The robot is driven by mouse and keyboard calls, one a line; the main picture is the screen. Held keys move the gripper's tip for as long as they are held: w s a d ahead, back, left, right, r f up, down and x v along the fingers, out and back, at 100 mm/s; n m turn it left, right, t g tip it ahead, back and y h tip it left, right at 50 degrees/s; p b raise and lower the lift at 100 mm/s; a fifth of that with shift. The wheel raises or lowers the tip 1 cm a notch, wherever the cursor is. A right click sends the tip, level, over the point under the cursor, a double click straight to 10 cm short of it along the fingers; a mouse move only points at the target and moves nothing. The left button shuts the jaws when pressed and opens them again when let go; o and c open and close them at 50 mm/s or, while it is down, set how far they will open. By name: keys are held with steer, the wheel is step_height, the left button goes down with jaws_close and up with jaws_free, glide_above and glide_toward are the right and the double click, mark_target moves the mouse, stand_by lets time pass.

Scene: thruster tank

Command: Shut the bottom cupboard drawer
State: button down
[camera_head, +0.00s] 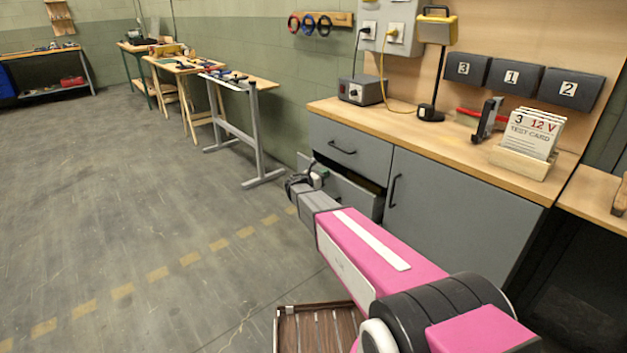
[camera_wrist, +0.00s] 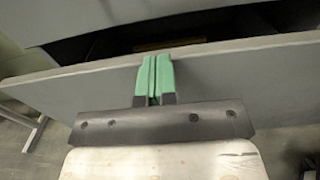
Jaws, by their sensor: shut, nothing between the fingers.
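The bottom cupboard drawer (camera_head: 352,196) is grey and stands partly open below the closed upper drawer (camera_head: 345,149). In the wrist view its front panel (camera_wrist: 235,70) runs across the picture, with the dark gap of the drawer's inside behind its top edge. My gripper (camera_wrist: 155,62) has green fingers, pressed together and empty. The fingertips overlap the top edge of the drawer front in the wrist view; I cannot tell whether they touch it. In the head view my gripper (camera_head: 300,184) is at the left of the drawer front, and my arm hides part of the drawer.
The grey cupboard door (camera_head: 440,215) with a black handle is closed. The wooden worktop (camera_head: 440,135) above carries a test card holder (camera_head: 525,160) and a grey box (camera_head: 361,91). A slatted wooden thing (camera_head: 317,330) is low beside my arm. Floor to the left is clear.

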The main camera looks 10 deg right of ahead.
steer(key=shift+x, duration=1.85)
steer(key=v, duration=1.3)
steer(key=c, duration=1.7)
jaws_free()
steer(key=shift+s+a, duration=0.2)
steer(key=shift+a, duration=0.05)
steer(key=shift+c, duration=0.2)
steer(key=o, duration=0.5)
steer(key=shift+s+a, duration=0.1)
steer(key=shift+a, duration=0.05)
steer(key=shift+o, duration=0.2)
steer(key=shift+f+m, duration=0.15)
steer(key=shift+m, duration=0.15)
steer(key=m+g+y, duration=0.1)
steer(key=m+y, duration=0.1)
steer(key=m, duration=1.5)
glide_toward(331, 192)
steer(key=x, duration=1)
